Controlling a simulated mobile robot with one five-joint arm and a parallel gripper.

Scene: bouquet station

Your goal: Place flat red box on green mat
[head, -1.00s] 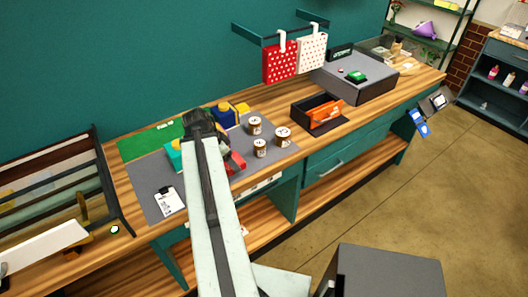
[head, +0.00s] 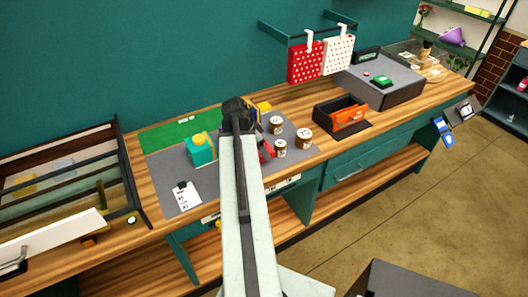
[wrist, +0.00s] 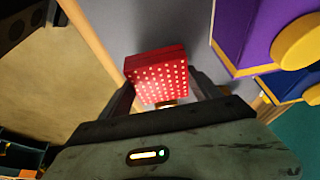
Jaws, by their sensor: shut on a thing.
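The flat red box (wrist: 157,72), with white dots, sits between the two fingers of my gripper (wrist: 161,88) in the wrist view. The gripper is shut on it. In the head view my arm and gripper hide most of this area; a bit of red (head: 266,149) shows right of the arm, above the grey work surface. The green mat (head: 180,132) lies at the back left of the bench, left of the gripper. Its visible part is bare except for a small white label near its back edge.
A teal box with yellow ribbon (head: 199,150) stands in front of the mat. A purple box (wrist: 265,30) and a blue box are close to the gripper. Several brown-and-white jars (head: 304,138) stand to its right. A clipboard (head: 186,195) lies at the front left.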

